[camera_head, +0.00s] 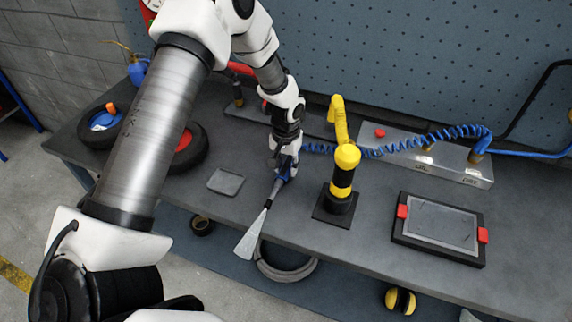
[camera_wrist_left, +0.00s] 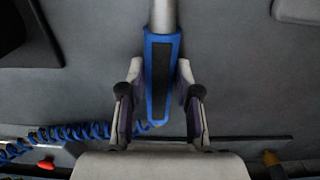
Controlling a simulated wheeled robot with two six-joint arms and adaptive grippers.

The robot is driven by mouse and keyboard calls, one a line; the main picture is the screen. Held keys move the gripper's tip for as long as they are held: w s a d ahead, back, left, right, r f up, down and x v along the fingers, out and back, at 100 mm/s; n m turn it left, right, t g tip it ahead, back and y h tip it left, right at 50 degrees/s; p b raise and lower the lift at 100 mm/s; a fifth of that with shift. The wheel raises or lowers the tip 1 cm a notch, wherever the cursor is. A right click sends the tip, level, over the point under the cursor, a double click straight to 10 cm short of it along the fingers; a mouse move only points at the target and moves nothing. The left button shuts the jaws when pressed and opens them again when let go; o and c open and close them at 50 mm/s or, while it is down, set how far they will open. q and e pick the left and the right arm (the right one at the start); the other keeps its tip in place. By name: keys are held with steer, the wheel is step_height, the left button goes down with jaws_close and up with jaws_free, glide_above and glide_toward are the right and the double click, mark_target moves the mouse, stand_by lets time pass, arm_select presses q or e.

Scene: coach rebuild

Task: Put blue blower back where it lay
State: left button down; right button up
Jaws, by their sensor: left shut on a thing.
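The blue blower (camera_head: 284,170) has a blue handle and a thin metal nozzle that widens into a flat pale tip. My left gripper (camera_head: 284,157) is shut on its handle over the bench. The nozzle points toward the front, and its tip shows past the bench's front edge. In the left wrist view the blue handle (camera_wrist_left: 162,75) lies between the two fingers (camera_wrist_left: 160,105), with its dark inlay facing the camera. A coiled blue hose (camera_head: 400,146) runs right from near the gripper. I cannot tell whether the blower touches the bench. My right gripper is not in view.
A yellow and black post (camera_head: 342,180) stands close right of the blower. A small grey tray (camera_head: 225,182) lies to its left. A framed panel with red clips (camera_head: 438,227) is farther right. A metal bar (camera_head: 460,167) lies at the back.

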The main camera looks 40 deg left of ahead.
arm_select(q)
steer(key=c, duration=0.7)
jaws_free()
steer(key=shift+f, duration=0.1)
